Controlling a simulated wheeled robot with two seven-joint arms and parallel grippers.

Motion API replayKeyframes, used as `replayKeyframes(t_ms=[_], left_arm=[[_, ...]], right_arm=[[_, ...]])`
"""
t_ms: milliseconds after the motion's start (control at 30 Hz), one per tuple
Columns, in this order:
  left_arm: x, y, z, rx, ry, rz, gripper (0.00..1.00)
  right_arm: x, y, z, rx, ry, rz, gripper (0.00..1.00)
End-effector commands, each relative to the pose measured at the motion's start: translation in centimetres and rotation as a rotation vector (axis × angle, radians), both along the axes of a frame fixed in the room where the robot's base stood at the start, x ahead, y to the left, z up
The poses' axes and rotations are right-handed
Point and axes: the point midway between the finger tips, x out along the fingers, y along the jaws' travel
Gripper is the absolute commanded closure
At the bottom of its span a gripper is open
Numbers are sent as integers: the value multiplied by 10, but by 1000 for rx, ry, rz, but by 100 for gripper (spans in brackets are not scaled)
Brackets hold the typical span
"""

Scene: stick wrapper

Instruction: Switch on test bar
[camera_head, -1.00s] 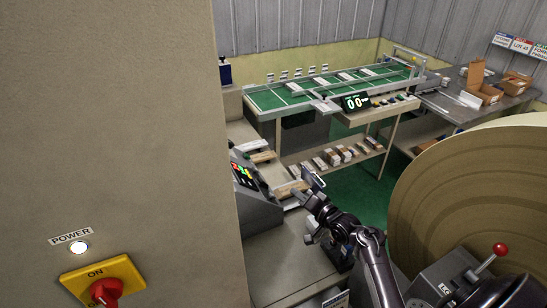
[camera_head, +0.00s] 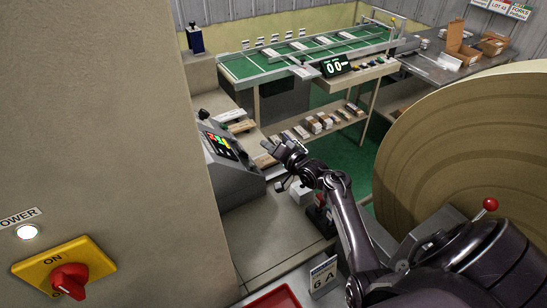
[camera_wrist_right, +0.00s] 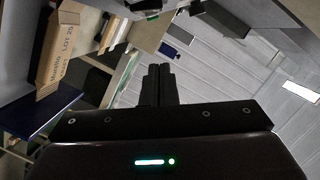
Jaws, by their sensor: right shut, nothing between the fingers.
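My right gripper (camera_head: 282,150) is shut and empty. It hovers right of the grey control console (camera_head: 228,178), apart from its lit screen (camera_head: 221,146). In the right wrist view its closed dark fingers (camera_wrist_right: 160,84) point at the far wall. No part is clearly marked as the test bar. A red rotary switch (camera_head: 70,279) sits on a yellow plate (camera_head: 36,270) marked ON, at the lower left. The lamp (camera_head: 27,231) above it, under a POWER label (camera_head: 16,217), glows white. My left gripper is out of view.
A large tan roll (camera_head: 470,150) fills the right side. A red-knobbed lever (camera_head: 490,204) stands before it. A green-topped conveyor (camera_head: 310,52) with a counter display (camera_head: 335,66) runs along the back. A red tray (camera_head: 272,300) and a "6 A" card (camera_head: 323,275) are at the front.

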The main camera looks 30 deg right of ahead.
Motion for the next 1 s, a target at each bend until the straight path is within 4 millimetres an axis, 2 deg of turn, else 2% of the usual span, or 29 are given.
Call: replayKeyframes(t_ms=[33,300,400,600,1000], left_arm=[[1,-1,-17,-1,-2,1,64],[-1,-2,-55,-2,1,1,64],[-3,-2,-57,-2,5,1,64],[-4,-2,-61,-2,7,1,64],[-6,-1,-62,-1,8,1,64]], right_arm=[[10,2,-9,1,-4,1,100],[50,10,-14,0,-1,2,100],[48,25,-21,3,1,2,100],[48,38,-29,1,1,-1,100],[49,40,-30,-2,1,0,100]])
